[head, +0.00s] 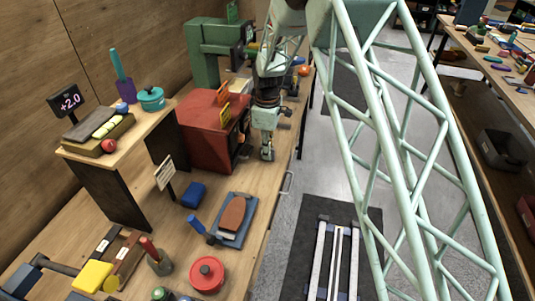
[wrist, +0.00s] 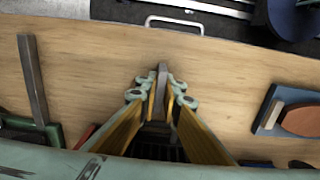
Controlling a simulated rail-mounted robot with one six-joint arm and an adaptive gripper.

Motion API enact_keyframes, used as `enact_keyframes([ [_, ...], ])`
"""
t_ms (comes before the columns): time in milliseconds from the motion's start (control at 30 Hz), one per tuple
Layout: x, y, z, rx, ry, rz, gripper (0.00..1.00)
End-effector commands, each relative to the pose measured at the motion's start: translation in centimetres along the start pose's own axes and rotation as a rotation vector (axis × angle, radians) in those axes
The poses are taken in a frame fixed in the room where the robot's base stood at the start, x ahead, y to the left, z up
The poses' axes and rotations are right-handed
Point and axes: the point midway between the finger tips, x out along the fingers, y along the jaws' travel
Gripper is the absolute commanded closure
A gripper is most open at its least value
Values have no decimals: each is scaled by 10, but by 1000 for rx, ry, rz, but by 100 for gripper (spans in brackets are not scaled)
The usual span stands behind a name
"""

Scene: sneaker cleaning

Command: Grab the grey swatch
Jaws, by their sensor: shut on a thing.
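My gripper (head: 266,152) points down over the wooden bench, beside the red box near the bench's right edge. In the wrist view, my gripper (wrist: 161,95) is shut on a narrow grey piece, which looks like the grey swatch (wrist: 161,78), seen edge-on between the fingertips. Its lower part is hidden by the fingers. I cannot tell whether it touches the bench or is held just above it.
The red box (head: 205,135) stands close left of my gripper. A blue board with a brown sole-shaped piece (head: 233,213) lies nearer the camera. A grey bar (wrist: 32,80) is at left in the wrist view. Bare bench (wrist: 220,75) surrounds the fingertips.

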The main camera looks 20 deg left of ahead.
Motion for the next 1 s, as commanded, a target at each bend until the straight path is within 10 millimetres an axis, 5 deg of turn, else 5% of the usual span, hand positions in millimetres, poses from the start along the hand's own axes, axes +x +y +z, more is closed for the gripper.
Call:
enact_keyframes([
  [500, -36, 0, 0, 0, 1, 2, 100],
  [1000, -39, -55, 24, -1, 0, -1, 100],
])
